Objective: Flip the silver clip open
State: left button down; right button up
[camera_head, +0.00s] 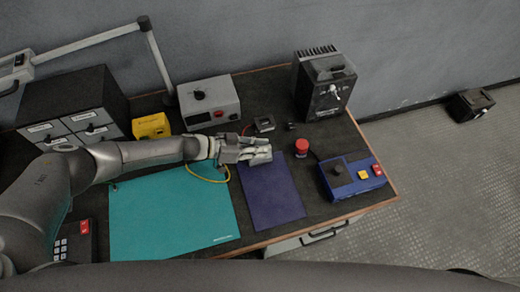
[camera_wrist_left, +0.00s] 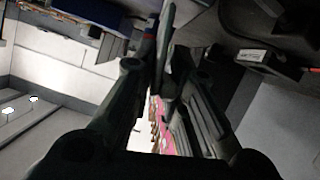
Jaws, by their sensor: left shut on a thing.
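My left gripper (camera_head: 262,153) reaches in from the left and is over the top edge of the purple mat (camera_head: 275,200). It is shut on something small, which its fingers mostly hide. In the left wrist view, the fingertips (camera_wrist_left: 160,45) are close together around a thin dark grey piece (camera_wrist_left: 167,38). I cannot tell whether this piece is the silver clip, and I cannot make out the clip anywhere else. My right gripper is not in view.
Behind the gripper is a small dark device (camera_head: 264,124), with a grey box (camera_head: 209,102) further back. A red button (camera_head: 301,147) stands to the right, near a blue control box (camera_head: 351,178). A yellow cable (camera_head: 207,180) loops over the teal mat (camera_head: 170,213). A black unit (camera_head: 325,88) stands behind.

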pick_arm(q)
jog(key=shift+w+a+r, duration=0.1)
jog(key=shift+w+r, duration=0.05)
jog(key=shift+w, duration=0.2)
jog(key=c, duration=1.7)
grip_release()
jog(key=shift+o, duration=0.9)
jog(key=shift+s, duration=0.15)
jog(key=v, duration=1.2)
